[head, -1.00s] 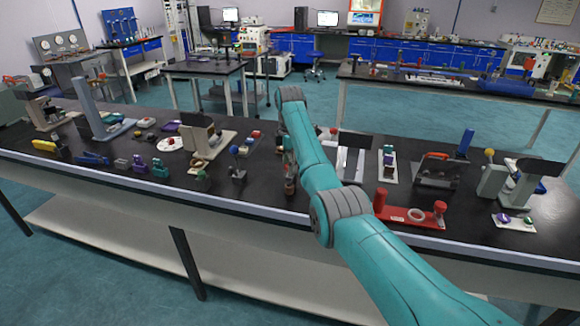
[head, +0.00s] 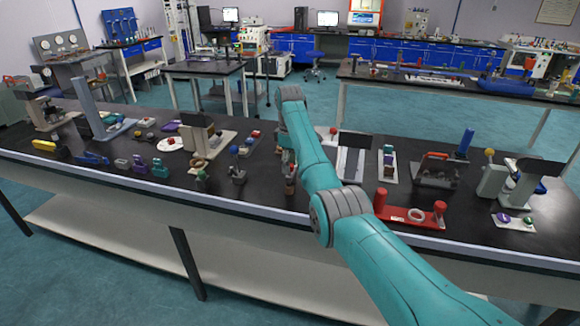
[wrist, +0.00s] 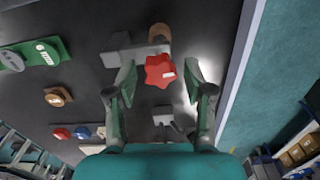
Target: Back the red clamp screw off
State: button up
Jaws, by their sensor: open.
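The red clamp screw (wrist: 158,70) has a star-shaped knob and shows in the middle of the wrist view. A grey clamp body (wrist: 128,51) lies just beyond it, with a brown cylinder (wrist: 158,33) at its end. My gripper (wrist: 157,78) is open, with one finger on each side of the red knob. Dark gaps show between the knob and both fingers, so I see no contact. In the head view my arm covers most of the gripper, and I cannot make out the red knob there.
The bench's front edge (wrist: 236,80) runs close on the right in the wrist view. In the head view a red fixture (head: 405,211) stands right of my arm.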

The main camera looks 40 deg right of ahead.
jog(key=m, duration=0.6)
jog(key=shift+m, duration=2.5)
grip_shut()
jog(key=n, duration=0.4)
jog(key=shift+n, duration=0.3)
jog(key=n, duration=0.4)
jog(key=shift+n, duration=0.3)
